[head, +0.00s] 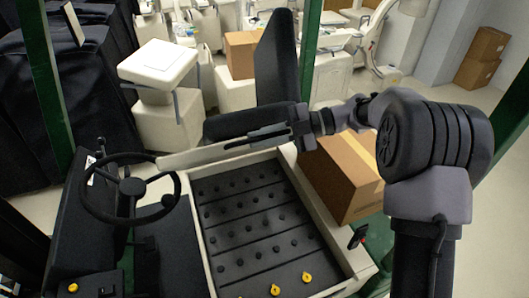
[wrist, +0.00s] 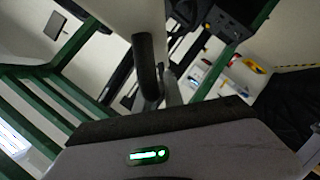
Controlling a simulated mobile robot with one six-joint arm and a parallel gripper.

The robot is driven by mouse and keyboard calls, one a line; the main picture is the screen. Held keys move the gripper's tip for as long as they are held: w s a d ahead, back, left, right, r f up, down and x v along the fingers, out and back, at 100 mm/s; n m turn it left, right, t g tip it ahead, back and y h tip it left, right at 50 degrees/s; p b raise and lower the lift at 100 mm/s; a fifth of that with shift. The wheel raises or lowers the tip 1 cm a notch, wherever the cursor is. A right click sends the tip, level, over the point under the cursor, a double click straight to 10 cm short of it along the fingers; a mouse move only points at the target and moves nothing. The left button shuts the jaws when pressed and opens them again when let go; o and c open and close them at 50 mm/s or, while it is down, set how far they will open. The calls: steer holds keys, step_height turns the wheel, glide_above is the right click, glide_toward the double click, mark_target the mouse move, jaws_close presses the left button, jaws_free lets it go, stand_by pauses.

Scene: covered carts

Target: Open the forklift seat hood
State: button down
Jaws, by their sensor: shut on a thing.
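The forklift seat hood (head: 195,156) is a pale panel with the black seat (head: 238,122) on it. In the head view it stands raised, seen nearly edge-on, and the compartment (head: 250,222) below it lies open. Black rows with round caps and two yellow caps (head: 307,277) show inside. My gripper (head: 240,139) reaches in from the right, its dark fingers shut on the hood near its edge. The exact contact is hard to make out. In the wrist view a dark finger (wrist: 148,65) stands in front of a pale surface.
The steering wheel (head: 131,188) is left of the compartment. Green posts (head: 311,45) frame the cab. A cardboard box (head: 345,175) stands right of the compartment, under my arm. White machines (head: 160,65) and dark covered carts (head: 70,100) stand behind.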

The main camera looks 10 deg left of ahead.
steer(key=shift+w+a+r, duration=0.35)
steer(key=shift+w+r, duration=0.25)
steer(key=c, duration=1.5)
jaws_free()
steer(key=shift+o, duration=0.2)
steer(key=shift+w+a, duration=0.1)
steer(key=shift+w, duration=0.05)
steer(key=b+v, duration=0.2)
steer(key=v, duration=1.5)
steer(key=shift+d, duration=0.3)
